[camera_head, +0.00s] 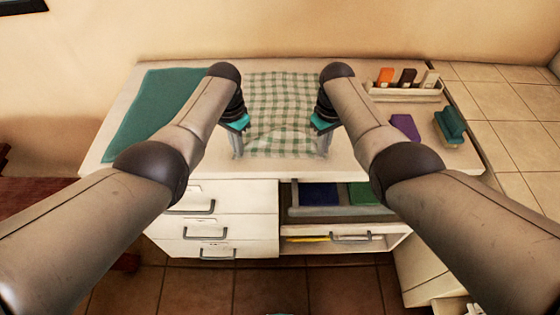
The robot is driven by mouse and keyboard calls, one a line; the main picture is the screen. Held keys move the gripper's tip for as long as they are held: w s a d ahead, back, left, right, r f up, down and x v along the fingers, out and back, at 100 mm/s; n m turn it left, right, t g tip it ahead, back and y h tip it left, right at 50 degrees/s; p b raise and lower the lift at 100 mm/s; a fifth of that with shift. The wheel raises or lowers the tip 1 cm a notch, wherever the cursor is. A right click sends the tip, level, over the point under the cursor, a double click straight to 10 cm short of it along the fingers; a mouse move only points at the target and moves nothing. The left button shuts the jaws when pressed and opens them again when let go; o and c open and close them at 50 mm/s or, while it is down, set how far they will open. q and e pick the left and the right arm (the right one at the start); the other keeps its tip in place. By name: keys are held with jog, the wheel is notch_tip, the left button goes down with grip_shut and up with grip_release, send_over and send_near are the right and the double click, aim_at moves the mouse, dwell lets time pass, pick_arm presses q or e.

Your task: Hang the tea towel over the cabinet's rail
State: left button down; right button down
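The tea towel (282,95), green and white checked, lies on the pale cabinet top (350,160) between my two arms. Its near edge looks slightly raised or wrinkled in the middle. My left gripper (238,146) points down at the towel's near left corner. My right gripper (323,146) points down at its near right corner. The fingers are small and seen from above, so whether they pinch the cloth is unclear. A grey bar (340,211) crosses the cabinet front below the top at right; I cannot tell if it is the rail.
A teal mat (155,108) lies at the left. A tray (405,94) with several upright items, a purple item (405,127) and a teal object (450,125) stand at the right. Drawers (215,225) fill the left front; blue (318,193) and green (362,194) items sit behind the bar.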

pick_arm(q)
jog(key=shift+a+r, duration=0.1)
jog(key=shift+a, duration=0.15)
pick_arm(e)
jog(key=shift+d+r, duration=0.1)
jog(key=shift+d, duration=0.2)
